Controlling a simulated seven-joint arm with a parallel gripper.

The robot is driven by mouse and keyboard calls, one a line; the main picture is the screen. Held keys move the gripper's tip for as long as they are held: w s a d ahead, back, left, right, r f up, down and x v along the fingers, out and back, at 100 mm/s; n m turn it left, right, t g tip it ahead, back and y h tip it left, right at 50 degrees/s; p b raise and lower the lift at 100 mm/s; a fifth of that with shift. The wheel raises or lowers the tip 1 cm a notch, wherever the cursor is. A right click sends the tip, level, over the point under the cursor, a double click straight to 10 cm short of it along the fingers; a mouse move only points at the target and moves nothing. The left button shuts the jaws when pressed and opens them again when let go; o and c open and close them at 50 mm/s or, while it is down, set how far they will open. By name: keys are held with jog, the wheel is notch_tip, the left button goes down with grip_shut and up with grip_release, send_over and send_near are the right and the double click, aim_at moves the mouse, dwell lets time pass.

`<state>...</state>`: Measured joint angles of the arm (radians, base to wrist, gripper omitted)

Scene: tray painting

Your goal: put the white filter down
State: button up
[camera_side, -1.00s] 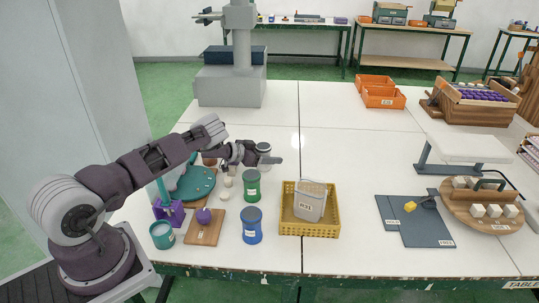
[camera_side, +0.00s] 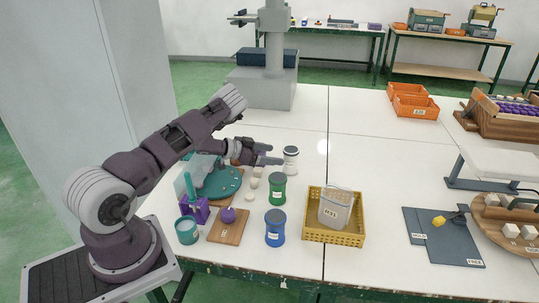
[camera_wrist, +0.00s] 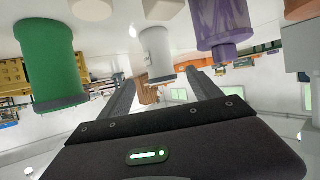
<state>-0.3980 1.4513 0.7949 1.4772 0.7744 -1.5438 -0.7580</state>
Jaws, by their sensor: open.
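The white filter (camera_side: 291,163), a short white cylinder, stands upright on the white table just beyond the fingertips of my gripper (camera_side: 272,155). In the wrist view the filter (camera_wrist: 155,52) shows ahead, between the two spread fingers of my gripper (camera_wrist: 160,80). The gripper is open and nothing is held in it. A small gap seems to part the fingertips from the filter, though contact is hard to rule out.
A green canister (camera_side: 277,189) and a blue canister (camera_side: 275,228) stand in front of the filter. A yellow crate (camera_side: 312,233) holds a grey bucket (camera_side: 336,207). Small pale pieces (camera_side: 254,183) lie by a teal round tray (camera_side: 222,182). Table right of the filter is clear.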

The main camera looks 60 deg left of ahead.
jog(key=shift+s+a+r, duration=0.1)
jog(key=shift+s+r, duration=0.05)
jog(key=shift+r, duration=0.15)
jog(key=w+a+r+n+y, duration=0.2)
jog(key=w+r+y, duration=0.15)
jog(key=r, duration=0.65)
jog(key=w+a+r+n+y, duration=0.15)
jog(key=r+y, duration=0.25)
jog(key=r, duration=0.7)
jog(key=s+d+r+n+g+y, duration=0.1)
jog(key=s+d+r+n+g, duration=0.1)
jog(key=s+d+r+n, duration=0.5)
jog(key=s+d+r+m+g+h, duration=0.1)
jog(key=s+d+r+m, duration=0.15)
jog(key=s+d, duration=0.45)
jog(key=s+d+r+m+g+h, duration=0.1)
jog(key=s+d+r+m+h, duration=0.15)
jog(key=s+d, duration=0.4)
jog(key=s+d+f+m+g+h, duration=0.1)
jog(key=s+d+f+g, duration=0.1)
jog(key=s+d, duration=0.5)
jog(key=s+d+f+m+g+h, duration=0.1)
jog(key=s+d, duration=0.5)
jog(key=s, duration=0.6)
jog(key=shift+d+f+m+g, duration=0.4)
jog(key=shift+m, duration=0.25)
